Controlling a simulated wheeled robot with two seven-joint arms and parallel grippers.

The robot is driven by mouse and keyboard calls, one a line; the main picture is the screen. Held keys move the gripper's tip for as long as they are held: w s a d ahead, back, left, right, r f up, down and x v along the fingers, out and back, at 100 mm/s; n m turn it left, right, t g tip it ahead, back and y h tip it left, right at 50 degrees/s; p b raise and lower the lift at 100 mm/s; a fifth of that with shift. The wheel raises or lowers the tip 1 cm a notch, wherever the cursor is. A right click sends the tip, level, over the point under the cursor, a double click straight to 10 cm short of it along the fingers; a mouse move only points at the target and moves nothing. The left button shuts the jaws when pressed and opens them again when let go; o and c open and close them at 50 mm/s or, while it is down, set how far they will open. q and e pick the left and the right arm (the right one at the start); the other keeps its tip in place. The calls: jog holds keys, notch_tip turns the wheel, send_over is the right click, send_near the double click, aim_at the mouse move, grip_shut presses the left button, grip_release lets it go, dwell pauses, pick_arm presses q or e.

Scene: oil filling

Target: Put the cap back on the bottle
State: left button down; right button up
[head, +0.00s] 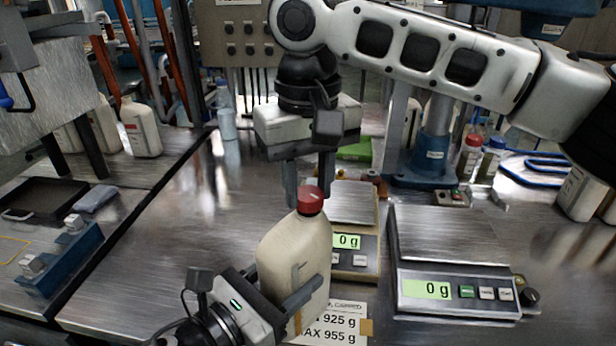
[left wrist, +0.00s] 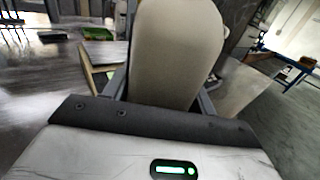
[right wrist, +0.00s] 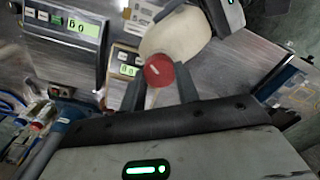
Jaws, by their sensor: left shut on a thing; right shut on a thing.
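The cream bottle (head: 293,258) stands upright at the front of the steel table, and it also shows in the left wrist view (left wrist: 175,50). My left gripper (head: 300,300) is shut on the bottle's lower body, a finger on each side. The red cap (head: 310,200) sits at the top of the bottle, in line with its neck; I cannot tell whether it is seated. My right gripper (head: 309,182) comes from above and is shut on the cap. In the right wrist view the cap (right wrist: 159,70) lies between the fingertips, over the bottle (right wrist: 178,38).
Two scales stand right of the bottle: a small one (head: 352,203) close behind it and a larger one (head: 450,238), both reading 0 g. A printed weight sheet (head: 345,325) lies beside the bottle. Other bottles (head: 140,128) stand back left. The table left of the bottle is clear.

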jog(key=shift+f, duration=0.2)
jog(key=m, duration=1.6)
jog(key=shift+s+d+f, duration=0.1)
jog(key=m, duration=0.6)
jog(key=shift+m, duration=0.4)
jog(key=o, duration=0.9)
